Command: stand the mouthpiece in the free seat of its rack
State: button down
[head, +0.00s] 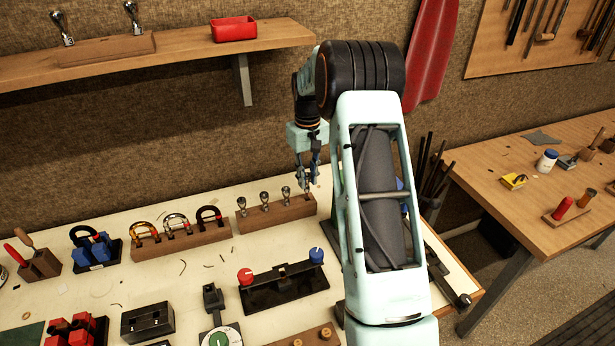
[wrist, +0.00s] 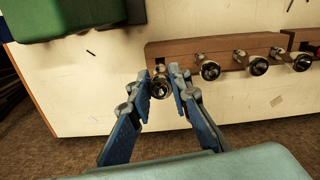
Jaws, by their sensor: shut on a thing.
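The mouthpiece rack (head: 275,215) is a long wooden block near the back of the pale bench. Several silver mouthpieces stand upright in it, such as the middle one (head: 264,198). My gripper (head: 307,181) is over the rack's right end, pointing down. In the wrist view my gripper (wrist: 160,77) is shut on a silver mouthpiece (wrist: 160,90), with its round rim facing the camera. The rack (wrist: 232,49) lies just beyond it, and the held mouthpiece is at the rack's end, in line with the others. Its lower end is hidden, so I cannot tell whether it is in the seat.
A wooden rack of ringed parts (head: 180,240) stands left of the mouthpiece rack. A black fixture with red and blue knobs (head: 284,288) lies in front. A green box (wrist: 65,18) shows in the wrist view. A shelf (head: 160,52) hangs above.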

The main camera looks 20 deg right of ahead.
aim_at(308, 183)
jog(key=shift+f+b, duration=0.9)
jog(key=shift+f, duration=0.7)
jog(key=c, duration=1.7)
grip_release()
notch_tip(308, 183, up, 8)
jog(key=shift+f, duration=0.2)
